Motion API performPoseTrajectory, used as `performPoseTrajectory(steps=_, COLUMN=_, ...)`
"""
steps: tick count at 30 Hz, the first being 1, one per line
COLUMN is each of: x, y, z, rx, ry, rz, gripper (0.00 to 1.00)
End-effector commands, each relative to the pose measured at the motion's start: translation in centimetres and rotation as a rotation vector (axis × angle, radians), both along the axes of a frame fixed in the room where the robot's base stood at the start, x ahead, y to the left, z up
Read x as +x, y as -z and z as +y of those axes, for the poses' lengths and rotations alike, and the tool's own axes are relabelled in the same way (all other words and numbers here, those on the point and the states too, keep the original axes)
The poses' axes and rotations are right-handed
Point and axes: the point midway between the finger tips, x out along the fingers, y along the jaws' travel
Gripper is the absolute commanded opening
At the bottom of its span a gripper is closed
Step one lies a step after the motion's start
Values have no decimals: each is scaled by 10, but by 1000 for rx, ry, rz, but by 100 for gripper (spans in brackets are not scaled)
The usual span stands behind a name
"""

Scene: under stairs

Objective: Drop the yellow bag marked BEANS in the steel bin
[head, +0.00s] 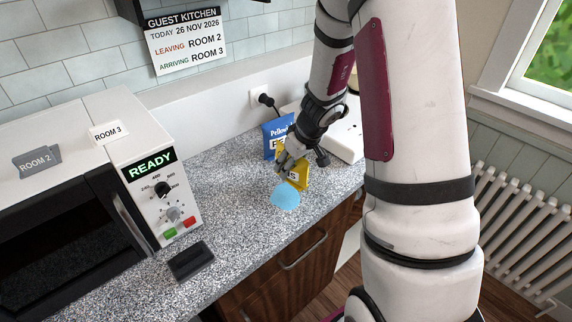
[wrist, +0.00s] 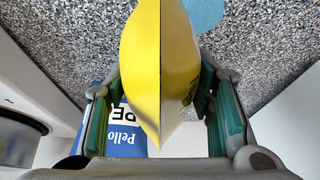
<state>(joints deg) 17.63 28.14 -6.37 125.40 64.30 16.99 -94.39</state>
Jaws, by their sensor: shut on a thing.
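My gripper (head: 290,163) is shut on the yellow bag (head: 300,177), over the counter's right part. Only the end of the bag's dark lettering shows beside the fingers. In the wrist view the bag (wrist: 150,60) fills the space between the green-padded fingers (wrist: 162,100), its edge facing the camera. I cannot tell whether the bag touches the counter. No steel bin is visible in either view.
A blue bag (head: 272,138) stands close behind my gripper; it also shows in the wrist view (wrist: 124,140). A light blue disc (head: 285,198) lies just in front.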

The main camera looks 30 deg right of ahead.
Motion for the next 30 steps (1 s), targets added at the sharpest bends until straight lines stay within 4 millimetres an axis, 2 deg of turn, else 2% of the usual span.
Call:
performPoseTrajectory(steps=5, x=-26, y=-2, z=-5, rx=-1, ry=4, rz=-4, gripper=0)
performPoseTrajectory(steps=15, x=-95, y=-8, z=-14, rx=-3, ry=5, rz=-5, gripper=0)
performPoseTrajectory(steps=20, x=-121, y=-13, z=-15, rx=1, ry=1, rz=-1, gripper=0)
performPoseTrajectory(steps=24, x=-133, y=-15, z=-18, rx=1, ry=1, rz=-1, gripper=0)
performPoseTrajectory(steps=30, x=-139, y=-14, z=-18, rx=0, ry=-1, rz=-2, gripper=0)
